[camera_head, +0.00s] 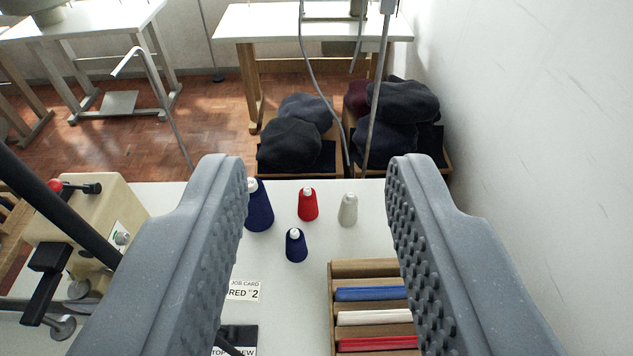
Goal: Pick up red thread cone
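The red thread cone (308,205) stands upright on the white table (290,272), with a white tip. My gripper (318,180) is open and empty, its two grey ridged fingers wide apart in the foreground. In the picture the red cone shows between the fingers, apart from both. A small navy cone (296,247) stands nearer, just left of the red one. A larger navy cone (259,208) stands to the left, its left edge partly hidden by the left finger. A white cone (348,211) stands to the right of the red one.
A wooden rack (370,268) with blue, white and red pieces lies at the front right. A job card (244,291) reading "RED 2" lies left of it. A beige machine (95,225) stands at left. Crates of dark fabric (290,145) sit beyond the table. A white wall (540,130) bounds the right.

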